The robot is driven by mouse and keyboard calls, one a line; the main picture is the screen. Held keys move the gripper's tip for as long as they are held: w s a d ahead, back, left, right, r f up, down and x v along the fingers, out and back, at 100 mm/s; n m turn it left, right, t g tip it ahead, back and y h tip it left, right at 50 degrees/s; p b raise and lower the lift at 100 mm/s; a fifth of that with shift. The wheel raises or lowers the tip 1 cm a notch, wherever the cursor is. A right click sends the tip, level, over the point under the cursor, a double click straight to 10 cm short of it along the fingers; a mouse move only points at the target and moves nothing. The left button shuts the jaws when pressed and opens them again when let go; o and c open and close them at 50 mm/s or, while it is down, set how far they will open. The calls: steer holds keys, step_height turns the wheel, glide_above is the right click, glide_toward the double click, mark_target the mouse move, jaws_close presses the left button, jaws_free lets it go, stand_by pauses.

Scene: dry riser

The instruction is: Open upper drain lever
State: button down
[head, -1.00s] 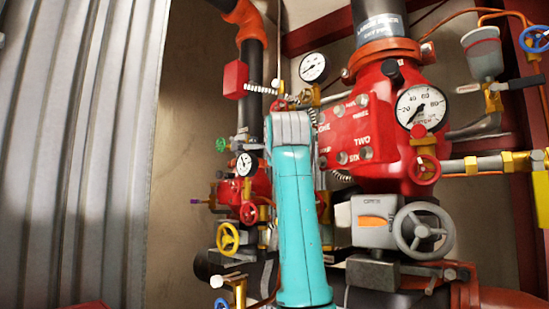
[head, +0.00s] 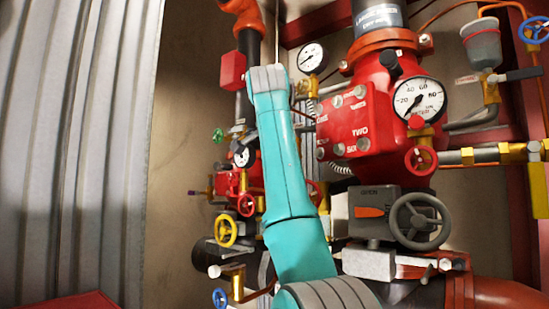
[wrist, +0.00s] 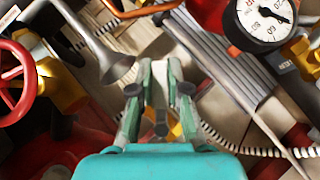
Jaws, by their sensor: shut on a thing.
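My gripper (wrist: 160,72) shows in the wrist view, with its two green-grey fingers nearly parallel and close together. It is shut on a thin piece between the fingertips, apparently the upper drain lever, mostly hidden by the fingers. I cannot make out the lever's full shape or angle. A bit of yellow shows behind the fingers, low between them. In the head view my turquoise arm reaches up the middle and hides the gripper and what it holds.
A red valve body (head: 372,118) with a pressure gauge (head: 420,99) stands right of my arm. A grey handwheel (head: 420,221) is below it. Smaller red and yellow handwheels (head: 226,231) are left of the arm. A grey funnel (wrist: 117,68) and red wheel (wrist: 14,82) are near the gripper.

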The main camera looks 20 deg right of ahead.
steer(key=shift+s+d+f+n+g+h, duration=0.15)
steer(key=shift+s+f+n+g+h, duration=0.15)
steer(key=shift+n+g, duration=0.35)
steer(key=c, duration=1.1)
jaws_free()
steer(key=shift+r, duration=0.1)
steer(key=v, duration=1.1)
steer(key=shift+s+r, duration=0.2)
steer(key=shift+r, duration=0.1)
